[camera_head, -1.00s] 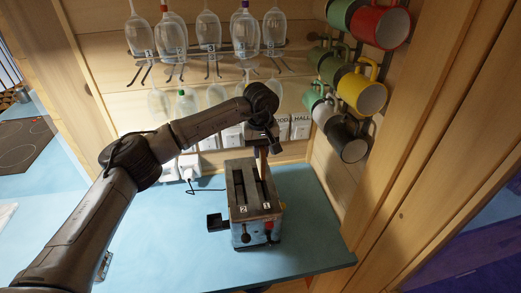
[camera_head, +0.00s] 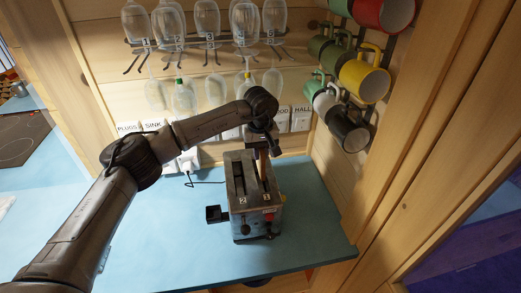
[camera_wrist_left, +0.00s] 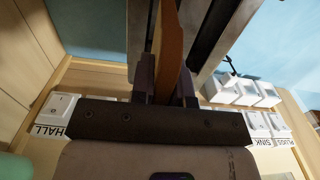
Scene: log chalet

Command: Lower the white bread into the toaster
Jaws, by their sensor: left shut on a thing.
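The toaster (camera_head: 238,217) stands on the blue counter, with two long slots on top labelled 2 and 1 and levers on its front. My left gripper (camera_head: 263,146) is above the far end of the right slot, labelled 1. It is shut on the white bread (camera_head: 264,168), a brown-edged slice held upright in line with that slot. The slice's lower part seems to be inside the slot; its depth is hidden. In the left wrist view the bread (camera_wrist_left: 170,35) is between the fingers (camera_wrist_left: 167,88), edge-on beside the toaster's dark metal. My right gripper is not in view.
Wine glasses (camera_head: 207,20) hang on a rack behind. Mugs (camera_head: 365,80) hang on the right wall. A small black block (camera_head: 215,214) juts out at the toaster's left. The counter's front-left (camera_head: 160,250) is clear.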

